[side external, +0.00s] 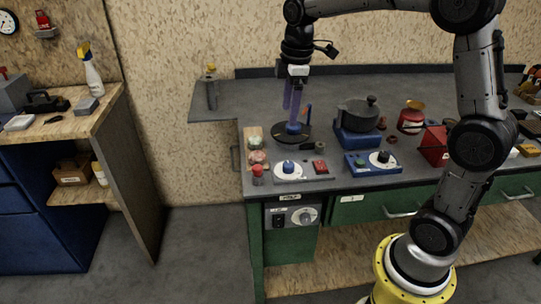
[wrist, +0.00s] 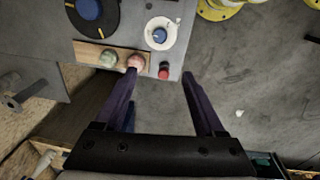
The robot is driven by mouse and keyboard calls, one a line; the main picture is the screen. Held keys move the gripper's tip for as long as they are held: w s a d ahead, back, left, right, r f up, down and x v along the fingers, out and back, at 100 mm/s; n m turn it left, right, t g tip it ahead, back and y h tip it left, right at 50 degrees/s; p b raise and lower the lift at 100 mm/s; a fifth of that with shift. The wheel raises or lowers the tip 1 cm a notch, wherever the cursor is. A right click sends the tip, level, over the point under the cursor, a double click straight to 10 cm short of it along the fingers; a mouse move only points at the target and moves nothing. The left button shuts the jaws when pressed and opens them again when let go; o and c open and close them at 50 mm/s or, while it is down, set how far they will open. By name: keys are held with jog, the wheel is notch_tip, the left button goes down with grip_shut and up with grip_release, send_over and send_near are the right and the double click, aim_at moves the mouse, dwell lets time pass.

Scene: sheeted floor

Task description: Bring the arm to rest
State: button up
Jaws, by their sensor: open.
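My gripper (side external: 291,110) hangs fingers-down above the left part of the grey workbench (side external: 222,112) in the side external view. Its two purple fingers appear just above or in front of a black disc with a blue knob (side external: 291,138); the exact gap is hard to tell. In the wrist view the fingers (wrist: 160,76) are apart with nothing between them. They point toward the bench edge, near a red button (wrist: 164,71). My arm is raised and bent over the bench from its base at the lower right.
A white dial with a blue knob (side external: 288,168) and a wooden strip with green and pink knobs (side external: 250,133) are on the bench. A black pot (side external: 357,114) sits on a blue burner. A red box (side external: 434,146) stands right. Floor left of the bench is clear.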

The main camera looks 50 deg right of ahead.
jog(key=s+a+r+m+t, duration=0.1)
jog(key=s+a+r+t, duration=0.15)
jog(key=s, duration=0.35)
jog(key=s+a+r+t, duration=0.1)
jog(key=s+a+r, duration=0.25)
jog(key=s, duration=0.25)
jog(key=s+a+f+m+t, duration=0.1)
jog(key=s+f+m, duration=0.5)
jog(key=s+m, duration=0.2)
jog(key=shift+s+a+m, duration=0.2)
jog(key=shift+s+m, duration=0.1)
jog(key=shift+s, duration=0.9)
